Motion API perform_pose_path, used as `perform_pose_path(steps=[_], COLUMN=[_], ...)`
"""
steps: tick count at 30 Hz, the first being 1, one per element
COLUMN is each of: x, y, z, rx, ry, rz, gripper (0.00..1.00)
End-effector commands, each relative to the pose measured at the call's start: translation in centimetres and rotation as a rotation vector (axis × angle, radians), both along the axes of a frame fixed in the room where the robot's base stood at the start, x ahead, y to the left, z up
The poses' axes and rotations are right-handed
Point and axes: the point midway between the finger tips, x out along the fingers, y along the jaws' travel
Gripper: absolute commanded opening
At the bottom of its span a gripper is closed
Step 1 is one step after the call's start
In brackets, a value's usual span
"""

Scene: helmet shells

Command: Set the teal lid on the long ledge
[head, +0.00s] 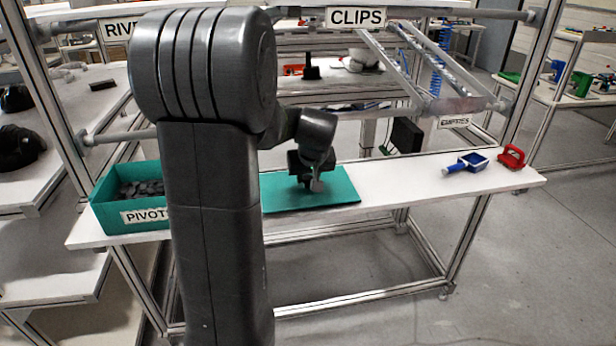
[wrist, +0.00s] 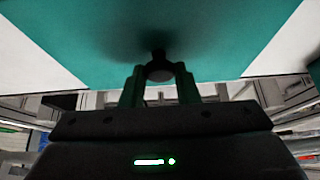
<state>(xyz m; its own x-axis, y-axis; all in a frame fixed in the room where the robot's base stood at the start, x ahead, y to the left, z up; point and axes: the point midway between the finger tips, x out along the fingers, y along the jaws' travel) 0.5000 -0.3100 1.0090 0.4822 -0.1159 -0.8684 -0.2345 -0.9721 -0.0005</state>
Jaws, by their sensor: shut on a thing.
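The teal lid (head: 335,195) is a flat sheet with a dark knob (wrist: 160,68) in its middle. It is level over the long white ledge (head: 400,185) and looks to lie flat on it. I cannot tell whether a thin gap is left beneath. My gripper (head: 316,186) is above the lid, its fingers shut on the knob, as the wrist view also shows (wrist: 160,80). My own arm hides the lid's left end in the head view.
A teal bin labelled PIVOT (head: 125,190), full of grey pieces, stands on the ledge's left end. A blue tool (head: 468,163) and a red clamp-like thing (head: 512,157) are at its right end. The ledge is bare between them and the lid. Rails (head: 440,70) rise behind.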

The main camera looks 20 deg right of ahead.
Motion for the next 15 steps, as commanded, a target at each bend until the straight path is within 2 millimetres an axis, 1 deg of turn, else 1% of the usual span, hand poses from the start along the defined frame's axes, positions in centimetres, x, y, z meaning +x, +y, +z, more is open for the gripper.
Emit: perform_pose_path(steps=[1,8,11,12,15], x=[0.01,0.02,0.02,0.02,0.01], y=[-0.03,-0.04,-0.02,-0.02,-0.02], z=[-0.37,-0.42,-0.81,-0.75,-0.67], rx=[-0.001,-0.002,-0.002,-0.002,-0.002], ry=[0.000,-0.002,-0.002,-0.002,-0.001], rz=[0.000,0.000,0.000,0.000,0.000], gripper=[0.04,0.04,0.04,0.32,0.50])
